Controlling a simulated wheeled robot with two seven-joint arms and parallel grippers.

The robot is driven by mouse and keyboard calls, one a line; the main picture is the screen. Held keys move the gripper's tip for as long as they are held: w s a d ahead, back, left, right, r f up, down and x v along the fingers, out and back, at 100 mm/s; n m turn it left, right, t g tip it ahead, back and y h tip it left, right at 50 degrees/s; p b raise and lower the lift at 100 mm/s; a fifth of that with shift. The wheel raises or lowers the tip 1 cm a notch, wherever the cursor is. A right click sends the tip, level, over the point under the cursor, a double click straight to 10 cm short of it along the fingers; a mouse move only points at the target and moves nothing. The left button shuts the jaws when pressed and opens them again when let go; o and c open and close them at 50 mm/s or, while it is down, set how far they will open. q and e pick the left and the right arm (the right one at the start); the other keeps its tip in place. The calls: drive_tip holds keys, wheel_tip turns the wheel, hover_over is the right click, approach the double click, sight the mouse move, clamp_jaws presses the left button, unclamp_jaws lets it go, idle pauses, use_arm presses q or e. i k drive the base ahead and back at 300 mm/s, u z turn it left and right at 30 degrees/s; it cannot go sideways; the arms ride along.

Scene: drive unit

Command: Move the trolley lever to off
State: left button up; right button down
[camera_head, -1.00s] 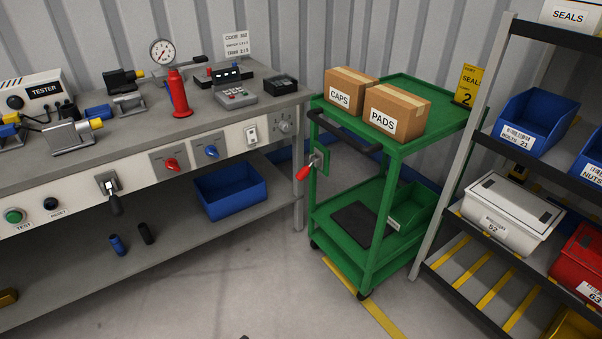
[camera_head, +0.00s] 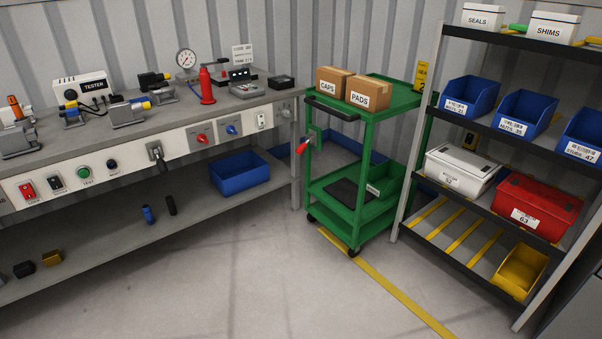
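The green trolley (camera_head: 368,118) stands between the workbench and the shelf rack. Its lever (camera_head: 303,146) has a red grip and sits on a small green plate (camera_head: 316,136) at the trolley's left front post. The red grip points down and to the left. No off marking is readable at this size. Neither of my grippers shows in the head view, and nothing touches the lever.
Two cardboard boxes, CAPS (camera_head: 333,80) and PADS (camera_head: 369,93), sit on the trolley top. The workbench (camera_head: 190,118) with its switches is on the left, the shelf rack (camera_head: 405,190) on the right. The floor (camera_head: 270,275) in front is clear, with a yellow line (camera_head: 385,285).

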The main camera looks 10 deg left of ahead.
sight(300, 149)
drive_tip(key=u, duration=0.75)
drive_tip(key=i, duration=1.65)
drive_tip(key=z, duration=0.55)
drive_tip(key=i, duration=1.55)
drive_tip(key=u, duration=0.05)
